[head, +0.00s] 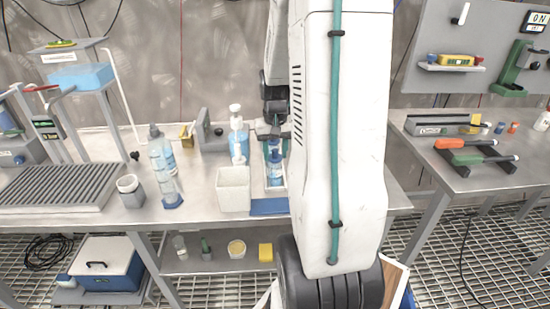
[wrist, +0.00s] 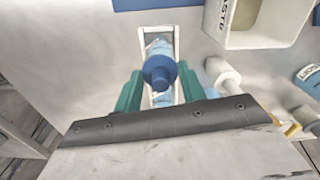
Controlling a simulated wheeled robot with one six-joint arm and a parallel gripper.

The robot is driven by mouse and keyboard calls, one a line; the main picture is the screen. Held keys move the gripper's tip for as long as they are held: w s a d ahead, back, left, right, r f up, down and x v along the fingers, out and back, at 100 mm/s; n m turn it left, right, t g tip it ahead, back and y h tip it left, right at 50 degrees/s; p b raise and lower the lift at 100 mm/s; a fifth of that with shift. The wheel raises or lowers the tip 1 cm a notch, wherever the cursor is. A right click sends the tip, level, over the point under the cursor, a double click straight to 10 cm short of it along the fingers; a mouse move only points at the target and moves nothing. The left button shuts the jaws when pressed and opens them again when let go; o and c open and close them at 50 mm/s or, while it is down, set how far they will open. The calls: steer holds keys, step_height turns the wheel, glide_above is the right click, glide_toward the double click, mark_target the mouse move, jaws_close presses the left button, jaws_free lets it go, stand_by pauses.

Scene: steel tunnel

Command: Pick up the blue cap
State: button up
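The blue cap (wrist: 160,71) sits on top of a clear bottle with blue contents, which stands in a narrow white holder (wrist: 147,36). In the head view the bottle (head: 275,172) stands on the bench just left of my arm. My gripper (wrist: 160,80) points down over it, with one green finger on each side of the cap. The fingers are apart and I see no clear grip on the cap. In the head view my gripper (head: 272,135) is directly above the bottle, partly hidden by my arm.
A blue mat (head: 268,207) lies in front. A tall clear bottle (head: 162,165) and a grey cup (head: 131,191) are farther left. A second bench (head: 478,178) holds tools.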

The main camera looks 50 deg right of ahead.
mark_target(276, 150)
steer(key=shift+c, duration=1.3)
steer(key=shift+r, duration=0.15)
steer(key=shift+r, duration=0.6)
step_height(276, 150, up, 2)
steer(key=shift+r, duration=0.2)
steer(key=s+r, duration=0.1)
steer(key=s, duration=1.5)
steer(key=shift+a, duration=0.15)
